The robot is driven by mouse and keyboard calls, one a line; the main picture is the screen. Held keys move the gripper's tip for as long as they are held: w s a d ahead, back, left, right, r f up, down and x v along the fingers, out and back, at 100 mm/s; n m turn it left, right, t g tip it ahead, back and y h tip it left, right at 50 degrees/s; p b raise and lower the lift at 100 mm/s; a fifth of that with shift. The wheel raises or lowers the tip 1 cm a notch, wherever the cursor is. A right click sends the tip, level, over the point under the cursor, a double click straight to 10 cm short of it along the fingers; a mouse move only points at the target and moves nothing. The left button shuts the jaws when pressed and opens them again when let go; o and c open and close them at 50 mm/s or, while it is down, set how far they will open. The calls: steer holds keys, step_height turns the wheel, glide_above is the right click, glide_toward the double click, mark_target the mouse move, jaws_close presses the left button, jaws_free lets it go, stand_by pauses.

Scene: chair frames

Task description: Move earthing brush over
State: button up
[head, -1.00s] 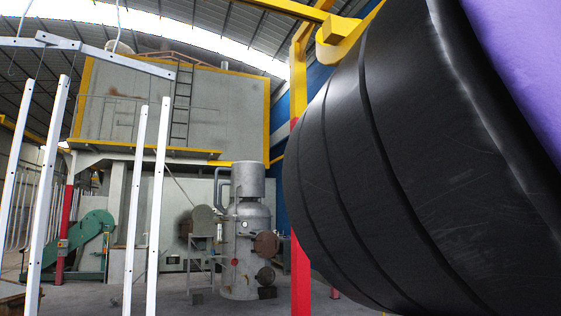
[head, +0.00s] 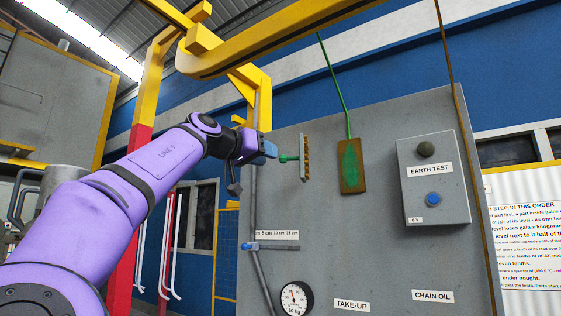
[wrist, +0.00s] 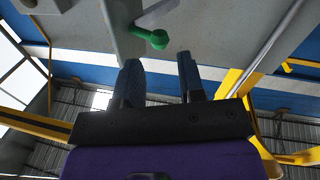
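The earthing brush (head: 306,157), as I take it, is an upright strip of brown bristles on a green stem with a rounded knob, mounted at the left part of a grey panel (head: 350,265). In the wrist view its green knob (wrist: 152,38) shows just beyond my fingertips. My gripper (head: 270,149) is left of the knob in the head view. In the wrist view my gripper (wrist: 160,68) has its two dark fingers apart with nothing between them. Whether a finger touches the knob cannot be told.
A brown plate (head: 351,178) with a green patch and green cable is right of the brush. An EARTH TEST box (head: 434,185) with a blue button stands out further right. A lever (head: 272,247) and dial (head: 296,299) are below. A yellow beam (head: 275,40) crosses above.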

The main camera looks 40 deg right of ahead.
mark_target(283, 159)
steer(key=d, duration=0.4)
steer(key=w+d, duration=0.1)
steer(key=d, duration=0.1)
steer(key=shift+w+d, duration=0.1)
steer(key=shift+d, duration=0.25)
steer(key=shift+c, duration=0.2)
jaws_close()
